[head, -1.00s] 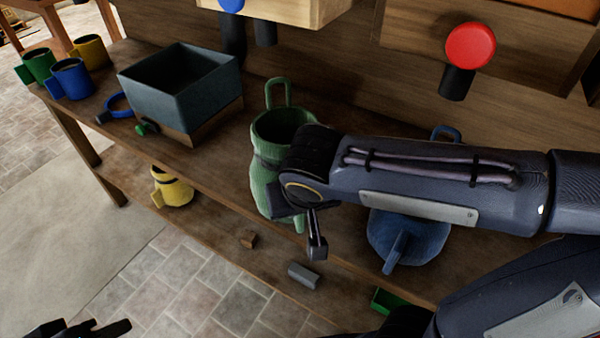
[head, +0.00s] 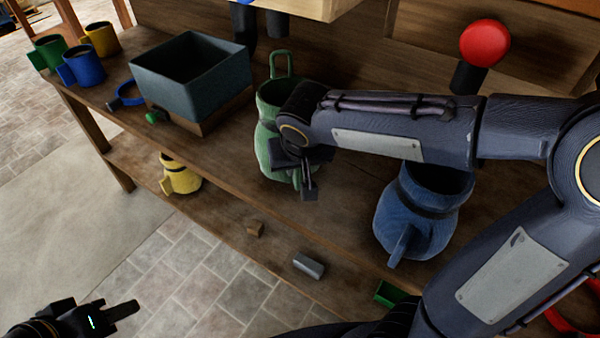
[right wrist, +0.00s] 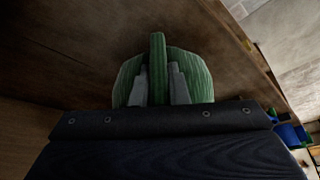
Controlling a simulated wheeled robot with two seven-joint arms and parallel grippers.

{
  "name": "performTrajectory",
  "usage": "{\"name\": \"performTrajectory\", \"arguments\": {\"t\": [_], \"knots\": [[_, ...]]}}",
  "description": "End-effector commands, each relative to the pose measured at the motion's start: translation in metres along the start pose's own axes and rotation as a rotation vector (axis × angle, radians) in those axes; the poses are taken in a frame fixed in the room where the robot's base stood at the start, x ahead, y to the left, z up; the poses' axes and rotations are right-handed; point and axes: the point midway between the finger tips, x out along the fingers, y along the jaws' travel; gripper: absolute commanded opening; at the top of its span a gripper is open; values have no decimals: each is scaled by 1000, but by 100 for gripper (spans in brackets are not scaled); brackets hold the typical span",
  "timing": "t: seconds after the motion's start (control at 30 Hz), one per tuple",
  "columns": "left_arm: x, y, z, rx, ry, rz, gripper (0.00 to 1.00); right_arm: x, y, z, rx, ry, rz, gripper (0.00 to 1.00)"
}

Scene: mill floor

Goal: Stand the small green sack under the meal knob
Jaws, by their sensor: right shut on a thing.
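The green sack (head: 268,145), with an open top and a tall loop at the back, is upright over the worktop below two dark spouts. Whether it touches the wood I cannot tell. My right gripper (head: 302,182) is at its near side, shut on its front green strap, which shows between the fingers in the right wrist view (right wrist: 157,70). A red knob (head: 485,42) sits above another dark spout at right; a blue knob (head: 244,2) is cut off at the top edge. Which is the meal knob I cannot tell. My left gripper (head: 105,312) is low at left, away from everything; its jaw gap is unclear.
A blue sack (head: 412,215) stands right of the green one, partly behind my right arm. A grey open box (head: 195,85) and several mugs (head: 80,66) are at left.

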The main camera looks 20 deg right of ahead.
Motion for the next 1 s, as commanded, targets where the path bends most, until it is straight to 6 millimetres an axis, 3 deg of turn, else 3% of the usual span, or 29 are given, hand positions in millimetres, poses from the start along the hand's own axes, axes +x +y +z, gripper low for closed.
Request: {"name": "performTrajectory", "arguments": {"t": [0.77, 1.0], "knots": [[-19, 9, -10, 0, 0, 0, 36, 35, 0, -68, 0, -1, 1, 0], [-3, 2, -2, 0, 0, 0, 36, 50, 0, -60, -1, 1, -1, 0]]}}
